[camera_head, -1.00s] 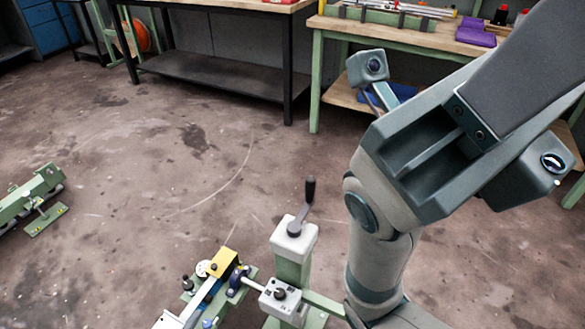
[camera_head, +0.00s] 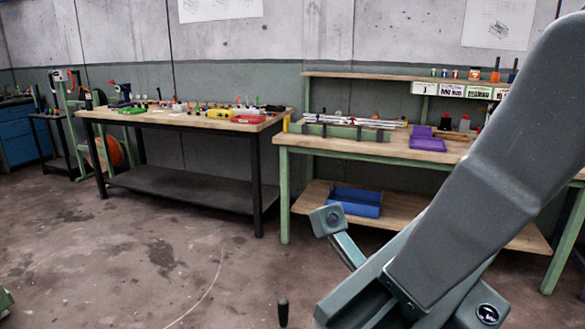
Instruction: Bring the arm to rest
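One of my arms (camera_head: 480,170) crosses the right side of the head view, from the upper right corner down to the bottom edge. Its lower part is cut off by the bottom edge, so no gripper fingers show. My other arm is not in view. The black knob of a crank handle (camera_head: 283,312) shows at the bottom edge, left of the arm. The rest of the crank machine is out of view.
A black-framed workbench (camera_head: 190,122) with tools stands at back left. A green-framed bench (camera_head: 345,150) with a purple tray (camera_head: 428,143) and a blue bin (camera_head: 356,201) on its shelf stands at right, partly behind my arm. The floor (camera_head: 120,270) at left is largely clear.

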